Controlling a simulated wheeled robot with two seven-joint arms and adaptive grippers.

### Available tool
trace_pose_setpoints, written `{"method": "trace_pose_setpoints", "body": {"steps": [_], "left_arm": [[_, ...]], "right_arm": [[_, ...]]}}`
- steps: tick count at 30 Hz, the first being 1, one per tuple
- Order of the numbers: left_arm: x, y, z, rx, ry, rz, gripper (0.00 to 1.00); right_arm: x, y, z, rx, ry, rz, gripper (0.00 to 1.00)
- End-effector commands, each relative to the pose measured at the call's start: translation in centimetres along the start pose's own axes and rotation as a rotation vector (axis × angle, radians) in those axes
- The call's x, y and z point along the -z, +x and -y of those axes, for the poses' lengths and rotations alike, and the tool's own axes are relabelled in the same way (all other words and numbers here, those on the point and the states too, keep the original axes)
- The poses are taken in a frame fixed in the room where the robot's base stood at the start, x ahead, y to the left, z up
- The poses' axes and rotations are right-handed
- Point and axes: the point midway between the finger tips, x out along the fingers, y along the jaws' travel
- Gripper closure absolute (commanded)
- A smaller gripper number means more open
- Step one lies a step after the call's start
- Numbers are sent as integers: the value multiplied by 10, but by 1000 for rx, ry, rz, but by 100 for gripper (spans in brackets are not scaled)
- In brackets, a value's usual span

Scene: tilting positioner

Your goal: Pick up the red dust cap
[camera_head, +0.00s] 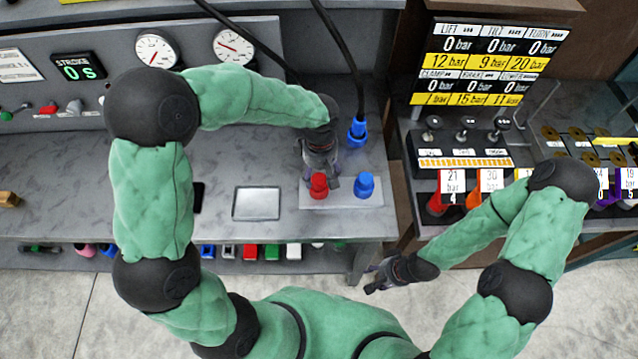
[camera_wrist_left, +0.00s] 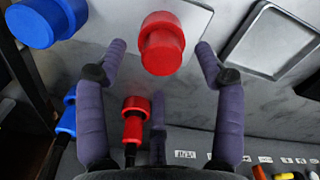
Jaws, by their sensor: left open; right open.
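The red dust cap (camera_head: 318,185) stands on a light plate (camera_head: 342,203) at the bench's front right. In the left wrist view the red dust cap (camera_wrist_left: 162,43) shows between the tips of my left gripper (camera_wrist_left: 163,52), with a gap to each finger. My left gripper (camera_head: 319,174) is open at the cap in the head view, partly covering it; whether it touches the cap cannot be told. My right gripper (camera_head: 374,281) is open and empty, low in front of the bench gap.
A blue cap (camera_head: 365,185) stands just right of the red one. A blue connector (camera_head: 357,131) on a black cable is behind it. A red connector (camera_wrist_left: 133,118) shows near the left fingers in the wrist view. A shallow metal tray (camera_head: 256,204) lies to the left.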

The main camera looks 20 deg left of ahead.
Motion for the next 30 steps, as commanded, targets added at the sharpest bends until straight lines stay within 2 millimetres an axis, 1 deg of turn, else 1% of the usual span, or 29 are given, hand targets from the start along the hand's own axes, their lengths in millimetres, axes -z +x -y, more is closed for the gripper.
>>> {"method": "trace_pose_setpoints", "body": {"steps": [1,6,10,16,22,23,30], "left_arm": [[2,11,2,5,0,1,31],[2,31,2,3,-1,1,31],[3,36,1,1,0,0,31],[3,36,1,1,0,0,31],[3,36,1,1,0,0,87],[3,36,1,1,0,0,91],[3,35,1,1,0,0,92]], "right_arm": [[0,3,-1,0,0,0,52],[0,6,-2,0,0,0,52],[0,7,-2,0,0,0,52],[0,6,-2,0,0,0,52],[0,6,-2,0,0,0,52],[0,6,-2,0,0,0,52],[0,6,-2,0,0,0,52]]}}
